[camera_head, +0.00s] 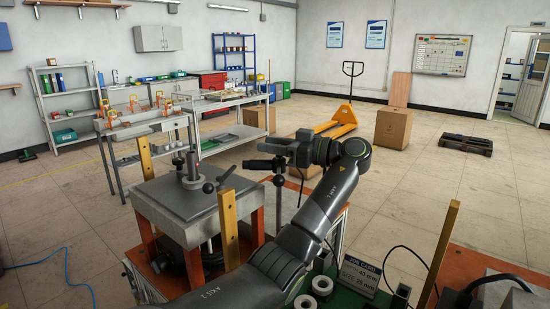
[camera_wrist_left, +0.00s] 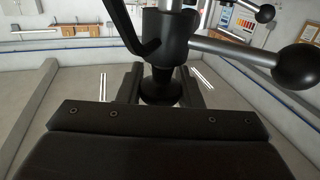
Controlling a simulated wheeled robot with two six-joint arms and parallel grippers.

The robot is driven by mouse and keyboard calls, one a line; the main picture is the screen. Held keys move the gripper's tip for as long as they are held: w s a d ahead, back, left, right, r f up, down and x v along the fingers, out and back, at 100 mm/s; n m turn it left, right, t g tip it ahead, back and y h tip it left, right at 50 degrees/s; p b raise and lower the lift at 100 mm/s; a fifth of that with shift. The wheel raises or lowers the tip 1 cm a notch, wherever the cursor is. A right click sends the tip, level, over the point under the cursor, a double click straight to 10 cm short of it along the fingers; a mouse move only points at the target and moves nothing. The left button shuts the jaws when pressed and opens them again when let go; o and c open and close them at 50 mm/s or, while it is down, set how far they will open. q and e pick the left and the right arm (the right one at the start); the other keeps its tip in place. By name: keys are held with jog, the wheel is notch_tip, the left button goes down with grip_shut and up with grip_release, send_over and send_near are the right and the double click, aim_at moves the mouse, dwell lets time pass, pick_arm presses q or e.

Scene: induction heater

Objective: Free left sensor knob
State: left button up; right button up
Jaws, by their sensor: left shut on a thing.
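A thicker black body and metal bars ending in black balls (camera_wrist_left: 300,67) stand right above the fingers. In the head view the held part is mostly hidden by the gripper, and I cannot tell its tilt. A lever with a dark ball (camera_head: 208,188) shows to the left. My right gripper is not in view.
A grey post (camera_head: 191,168) stands on the stand's top plate. A yellow upright bar (camera_head: 229,230) rises in front of it. The floor beyond is largely clear.

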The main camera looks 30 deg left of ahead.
pick_arm(q)
jog(key=shift+s+f+n+g+b, duration=0.1)
jog(key=shift+f+n+g+b, duration=0.1)
jog(key=shift+n+g+b, duration=0.55)
jog(key=shift+g+h, duration=0.25)
jog(key=shift+h, duration=0.05)
jog(key=o, duration=0.9)
jog(key=shift+s+a, duration=0.1)
jog(key=shift+a, duration=0.2)
jog(key=shift+o, duration=0.2)
jog(key=shift+d+r, duration=0.1)
jog(key=shift+d, duration=0.05)
